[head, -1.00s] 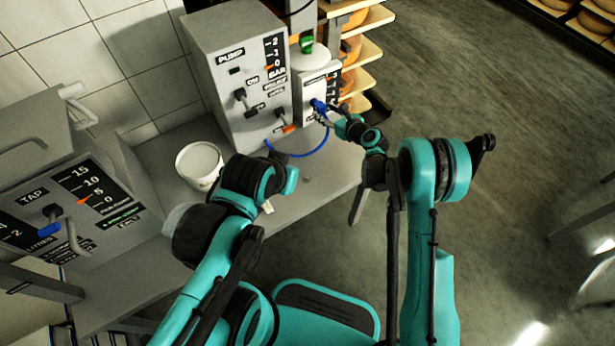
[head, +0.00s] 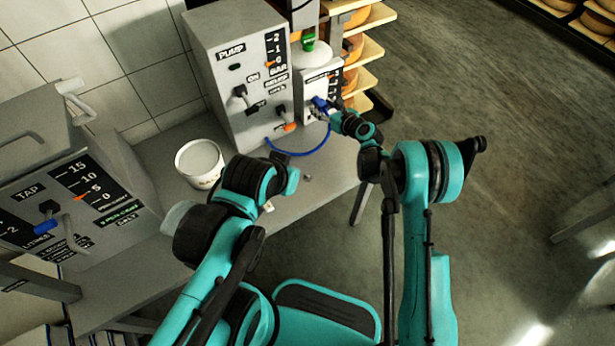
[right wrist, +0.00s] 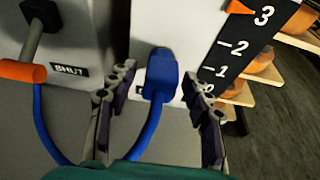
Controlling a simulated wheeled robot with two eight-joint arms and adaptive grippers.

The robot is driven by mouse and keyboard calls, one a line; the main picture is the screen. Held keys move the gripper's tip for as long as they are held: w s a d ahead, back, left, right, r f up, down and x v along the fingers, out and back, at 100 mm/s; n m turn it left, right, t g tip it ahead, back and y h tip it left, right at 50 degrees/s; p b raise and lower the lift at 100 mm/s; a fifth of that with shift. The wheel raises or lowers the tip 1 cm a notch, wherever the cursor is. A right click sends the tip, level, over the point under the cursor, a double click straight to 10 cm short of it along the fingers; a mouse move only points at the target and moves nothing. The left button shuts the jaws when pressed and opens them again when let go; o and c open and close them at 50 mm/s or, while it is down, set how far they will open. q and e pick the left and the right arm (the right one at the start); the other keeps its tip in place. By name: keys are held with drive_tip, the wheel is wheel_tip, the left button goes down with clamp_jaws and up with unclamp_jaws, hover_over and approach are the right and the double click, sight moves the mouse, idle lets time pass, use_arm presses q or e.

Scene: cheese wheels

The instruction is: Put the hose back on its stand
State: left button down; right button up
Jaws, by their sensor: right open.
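The blue hose (head: 298,153) runs in a loop from the bottom of the grey pump box to a blue nozzle (head: 320,103). The nozzle is upright against the front of a white scale panel (head: 312,88); it also shows in the right wrist view (right wrist: 160,76). Whether a holder carries it I cannot tell. My right gripper (head: 321,114) is open at the nozzle. In the right wrist view its fingers (right wrist: 160,95) stand either side of the nozzle with visible gaps.
The pump box (head: 236,80) stands left of the panel, with an orange-tipped lever (head: 289,127) near my right gripper. A white bucket (head: 200,164) and a tap box (head: 75,200) are further left. Cheese shelves (head: 360,50) stand behind the panel. Open floor lies right.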

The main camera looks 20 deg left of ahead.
sight(324, 111)
clamp_jaws()
drive_tip(key=shift+s+d, duration=0.1)
drive_tip(key=shift+d, duration=0.05)
drive_tip(key=shift+s+d, duration=0.2)
drive_tip(key=shift+d, duration=0.05)
drive_tip(key=shift+s+d+b, duration=0.5)
drive_tip(key=shift+s+d, duration=0.45)
drive_tip(key=shift+d, duration=0.3)
drive_tip(key=shift+s+d, duration=0.15)
